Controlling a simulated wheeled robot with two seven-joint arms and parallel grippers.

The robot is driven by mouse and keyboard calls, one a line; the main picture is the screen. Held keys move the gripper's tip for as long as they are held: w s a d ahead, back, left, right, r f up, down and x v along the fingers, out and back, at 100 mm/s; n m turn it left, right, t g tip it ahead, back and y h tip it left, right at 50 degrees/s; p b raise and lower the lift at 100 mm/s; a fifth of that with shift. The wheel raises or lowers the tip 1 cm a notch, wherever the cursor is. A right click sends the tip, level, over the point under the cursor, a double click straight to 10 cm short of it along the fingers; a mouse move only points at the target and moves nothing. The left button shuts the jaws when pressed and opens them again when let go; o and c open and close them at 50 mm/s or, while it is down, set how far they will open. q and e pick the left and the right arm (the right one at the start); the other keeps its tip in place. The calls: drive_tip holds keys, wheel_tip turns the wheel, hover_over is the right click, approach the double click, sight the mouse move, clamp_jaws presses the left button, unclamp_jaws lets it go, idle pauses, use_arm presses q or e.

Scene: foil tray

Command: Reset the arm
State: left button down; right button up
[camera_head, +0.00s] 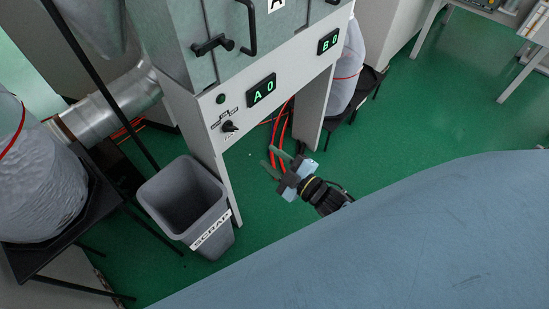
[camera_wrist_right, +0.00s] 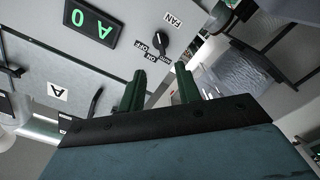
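My right gripper (camera_head: 271,162) reaches in from the lower right in the head view, in front of the grey machine (camera_head: 222,140). Its two green fingers stand apart with nothing between them. In the right wrist view the fingers of my right gripper (camera_wrist_right: 172,84) also show spread and empty, with the machine's panel beyond them. My left gripper is not in view.
A grey scrap bin (camera_head: 187,192) stands left of the gripper. The machine has displays A0 (camera_head: 262,89) and B0 (camera_head: 328,41), a fan knob (camera_head: 229,127) and black handles. Red hoses (camera_head: 281,133) run behind the gripper. Green floor is open at upper right.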

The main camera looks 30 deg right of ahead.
drive_tip(key=shift+s, duration=0.2)
idle(0.4)
drive_tip(key=s+d+f+m+g+h, duration=0.2)
drive_tip(key=s+f+m+g, duration=0.3)
drive_tip(key=f, duration=0.6)
drive_tip(key=s+d+f+m+g+h, duration=0.1)
drive_tip(key=s+d+f+g+h, duration=0.15)
drive_tip(key=s+f, duration=0.7)
drive_tip(key=s+f+m+g+h, duration=0.1)
drive_tip(key=s+f+m+g, duration=0.1)
drive_tip(key=s+f+g, duration=0.2)
drive_tip(key=s+f+m+g, duration=0.2)
drive_tip(key=s+f+g, duration=0.2)
drive_tip(key=s+f, duration=0.6)
drive_tip(key=s, duration=0.9)
drive_tip(key=shift+h, duration=0.35)
drive_tip(key=shift+w+f+g, duration=0.1)
drive_tip(key=shift+g, duration=0.15)
